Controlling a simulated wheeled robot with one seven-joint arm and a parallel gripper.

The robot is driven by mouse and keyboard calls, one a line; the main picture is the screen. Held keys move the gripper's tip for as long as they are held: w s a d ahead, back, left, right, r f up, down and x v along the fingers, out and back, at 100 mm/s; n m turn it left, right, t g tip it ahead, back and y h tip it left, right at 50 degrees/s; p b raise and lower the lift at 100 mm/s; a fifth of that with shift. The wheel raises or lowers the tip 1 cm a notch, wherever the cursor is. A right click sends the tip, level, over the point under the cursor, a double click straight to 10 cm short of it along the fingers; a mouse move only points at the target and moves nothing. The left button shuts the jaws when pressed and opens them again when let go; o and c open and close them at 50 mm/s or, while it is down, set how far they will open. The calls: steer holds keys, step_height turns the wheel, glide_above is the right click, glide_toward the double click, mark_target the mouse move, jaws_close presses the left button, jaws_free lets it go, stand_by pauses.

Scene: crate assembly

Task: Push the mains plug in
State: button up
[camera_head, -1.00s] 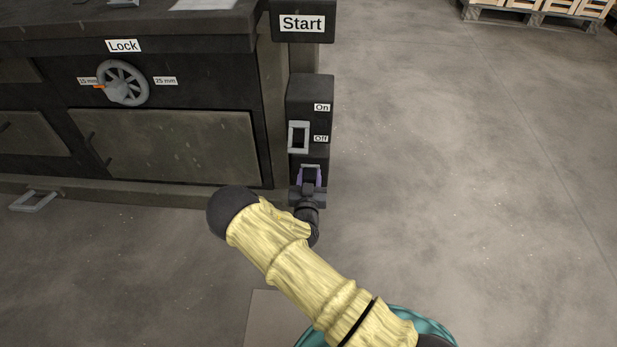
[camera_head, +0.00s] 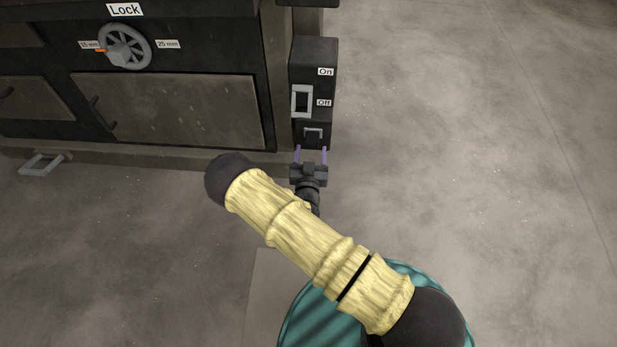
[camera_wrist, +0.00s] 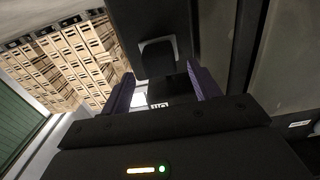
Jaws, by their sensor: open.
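The black mains plug (camera_head: 313,136) sits at the grey-framed socket low on the black switch box (camera_head: 314,58). It appears seated there, though its exact depth is hard to tell. My gripper (camera_head: 311,154) is open and empty, its two purple fingers pointing at the box. The fingertips are just short of the plug, apart from it. In the wrist view the dark plug (camera_wrist: 158,62) shows against the grey frame, beyond my open gripper (camera_wrist: 162,86).
A switch (camera_head: 302,101) with On and Off labels is above the socket. The dark machine bench with a Lock handwheel (camera_head: 124,47) stands to the left. A grey floor handle (camera_head: 42,163) lies lower left. The floor to the right is clear.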

steer(key=s+p, duration=0.4)
steer(key=s, duration=0.7)
steer(key=shift+s+a+p, duration=0.15)
steer(key=shift+s+p, duration=0.15)
steer(key=shift+p, duration=0.05)
steer(key=shift+a, duration=0.1)
